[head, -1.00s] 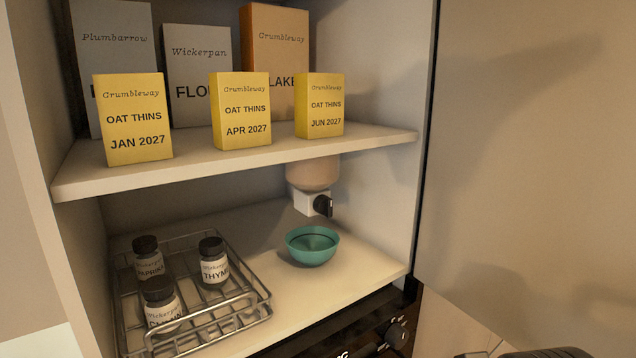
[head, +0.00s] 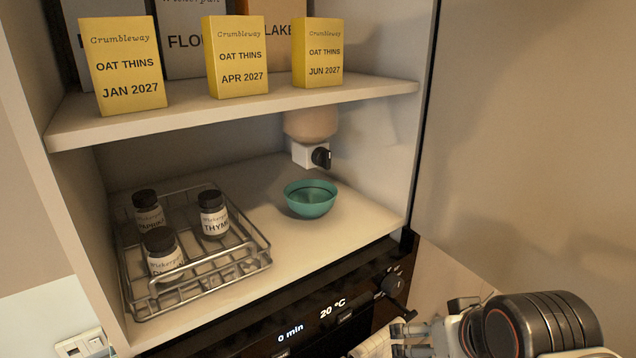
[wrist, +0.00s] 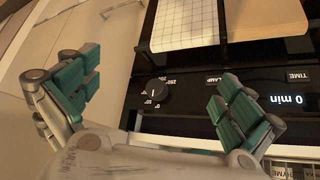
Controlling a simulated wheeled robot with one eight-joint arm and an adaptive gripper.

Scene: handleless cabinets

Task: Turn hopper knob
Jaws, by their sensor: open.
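The hopper (head: 310,124) is a pinkish container hanging under the upper shelf, with its top hidden. A white outlet block below it carries the black hopper knob (head: 321,157), on its right front. A teal bowl (head: 310,199) stands on the lower shelf beneath the outlet. My gripper (head: 402,336) is at the lower right of the head view, below and right of the knob and well apart from it. In the wrist view my gripper (wrist: 160,85) is open and empty, its green-padded fingers spread before the oven panel. The hopper knob is not visible there.
The oven panel (head: 335,312) below the cabinet has a display and a black dial (head: 391,285), near my gripper; the dial also shows in the wrist view (wrist: 155,91). A wire rack (head: 262,262) with spice jars stands left of the bowl. Yellow boxes (head: 238,58) line the upper shelf.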

